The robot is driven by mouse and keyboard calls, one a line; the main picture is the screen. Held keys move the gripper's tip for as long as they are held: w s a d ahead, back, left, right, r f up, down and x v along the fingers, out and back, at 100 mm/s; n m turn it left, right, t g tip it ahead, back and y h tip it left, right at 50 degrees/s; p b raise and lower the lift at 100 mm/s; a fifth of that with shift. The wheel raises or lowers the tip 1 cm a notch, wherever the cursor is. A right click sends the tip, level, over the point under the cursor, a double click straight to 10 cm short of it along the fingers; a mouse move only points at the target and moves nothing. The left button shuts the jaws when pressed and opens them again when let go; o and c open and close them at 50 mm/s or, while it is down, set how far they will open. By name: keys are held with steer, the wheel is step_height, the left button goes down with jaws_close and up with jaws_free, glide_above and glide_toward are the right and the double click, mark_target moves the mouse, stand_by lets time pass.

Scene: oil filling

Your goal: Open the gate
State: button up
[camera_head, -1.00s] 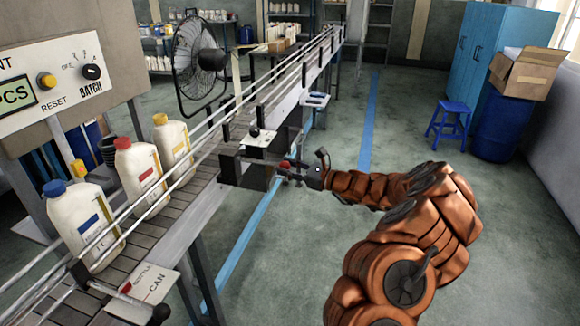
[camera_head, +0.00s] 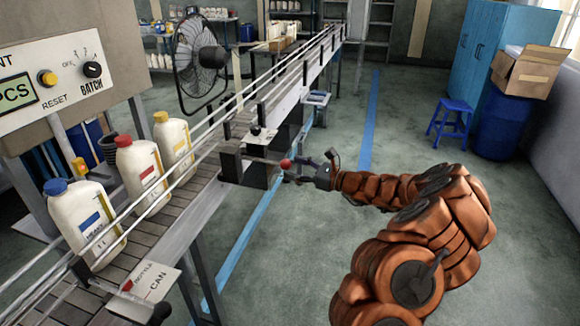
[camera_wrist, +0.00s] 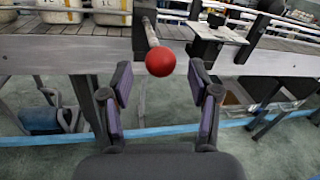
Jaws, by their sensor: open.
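The gate lever is a thin rod with a red ball knob (camera_head: 285,163), sticking out from a dark gate block (camera_head: 231,163) on the conveyor's side. In the wrist view the red knob (camera_wrist: 160,62) is near the centre, its rod (camera_wrist: 150,33) running back to a dark upright plate (camera_wrist: 140,28). My gripper (camera_wrist: 160,85) is open, with one finger left and one right of the knob's line. The knob appears just beyond the fingertips, and no contact shows. In the head view my gripper (camera_head: 303,170) is just right of the knob.
White bottles (camera_head: 142,170) stand on the conveyor (camera_head: 165,232) behind thin rails. A bottle/can sign plate (camera_head: 150,283) is at the near end, and a control panel (camera_head: 60,75) at left. A blue stool (camera_head: 450,120) is far right.

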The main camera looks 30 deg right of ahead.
steer(key=v, duration=0.9)
steer(key=shift+s, duration=0.15)
